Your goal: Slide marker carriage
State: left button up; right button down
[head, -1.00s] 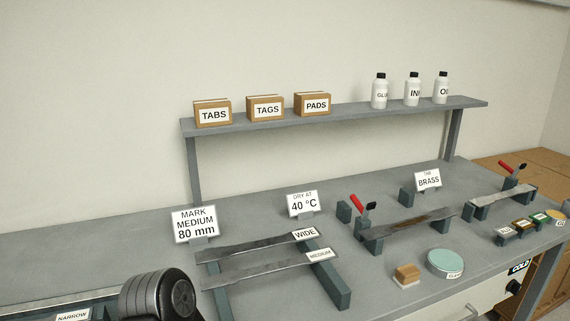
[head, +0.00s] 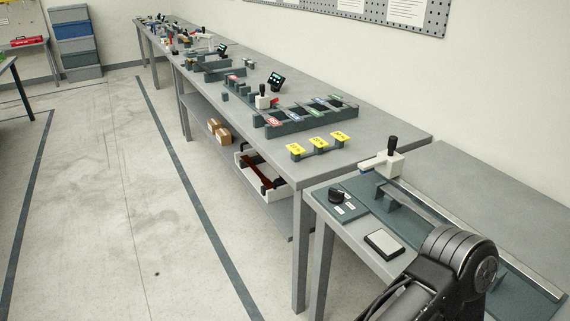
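A white carriage block with a black knob (head: 388,166) sits at the far left end of a long metal rail (head: 480,239) on the near bench. The rail runs from there toward the lower right. A black and grey link of one of my arms (head: 462,262) stands in front of the rail's near part and hides some of it. Neither gripper shows in the head view. Nothing is seen touching the carriage. A second, smaller white block with a black knob (head: 262,101) stands on the long bench behind.
A black dial (head: 337,195) and a pale pad (head: 383,243) lie on the near bench, left of the rail. The long bench (head: 408,134) holds yellow tags (head: 318,143) and a dark slotted rack (head: 312,116). The floor (head: 110,210) at left is clear.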

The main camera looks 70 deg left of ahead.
aim_at(388, 163)
jog(key=u, duration=2)
jog(key=j, duration=0.4)
